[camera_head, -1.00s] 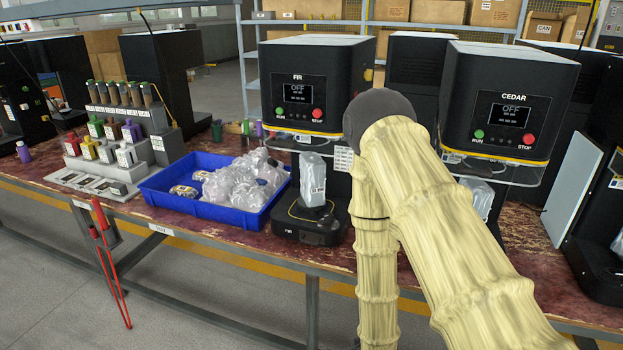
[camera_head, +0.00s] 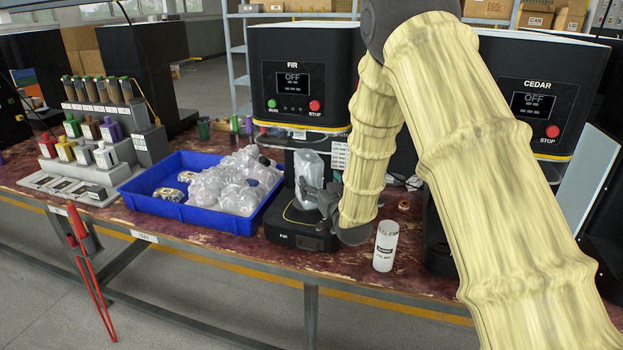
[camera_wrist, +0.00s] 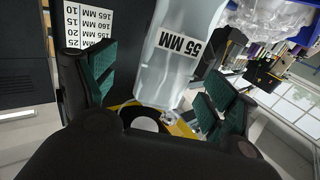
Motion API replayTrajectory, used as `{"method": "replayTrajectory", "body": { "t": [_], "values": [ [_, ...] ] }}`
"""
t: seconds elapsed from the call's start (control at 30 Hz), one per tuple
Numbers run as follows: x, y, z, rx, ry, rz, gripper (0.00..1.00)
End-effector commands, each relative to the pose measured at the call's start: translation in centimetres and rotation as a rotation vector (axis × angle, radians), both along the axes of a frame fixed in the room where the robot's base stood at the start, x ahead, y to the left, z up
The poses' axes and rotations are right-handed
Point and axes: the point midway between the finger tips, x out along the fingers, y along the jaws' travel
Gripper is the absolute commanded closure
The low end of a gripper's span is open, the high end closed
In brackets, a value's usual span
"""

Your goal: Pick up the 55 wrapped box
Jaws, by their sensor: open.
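The 55 wrapped box (camera_head: 308,168) is a clear-wrapped pale block standing on the FIR machine's black base (camera_head: 290,236). My gripper (camera_head: 326,200) is at the right side of the box, low down in the head view. In the wrist view my gripper (camera_wrist: 155,92) is open, with green-padded fingers to the left and right of the box. A gap shows at the left finger; whether the right finger touches the box I cannot tell.
A blue tray (camera_head: 160,212) of wrapped items lies left of the base. The FIR machine head (camera_head: 305,75) hangs above the box. A white labelled cylinder (camera_head: 385,246) stands right of my gripper near the table's front edge. The CEDAR machine (camera_head: 540,95) is at the right.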

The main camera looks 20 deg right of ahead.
Motion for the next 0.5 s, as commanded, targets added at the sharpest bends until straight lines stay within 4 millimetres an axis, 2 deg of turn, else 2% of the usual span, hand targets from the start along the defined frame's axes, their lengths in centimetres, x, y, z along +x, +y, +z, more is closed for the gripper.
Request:
{"method": "replayTrajectory", "body": {
  "t": [0.1, 0.37, 0.5],
  "values": [
    [1.5, 0.4, 0.0, 0.000, 0.000, 0.003, 0.14],
    [3.0, 0.5, 0.1, 0.001, 0.000, 0.002, 0.14],
    [4.7, 0.7, 0.1, 0.001, 0.002, 0.000, 0.14]
  ]
}}
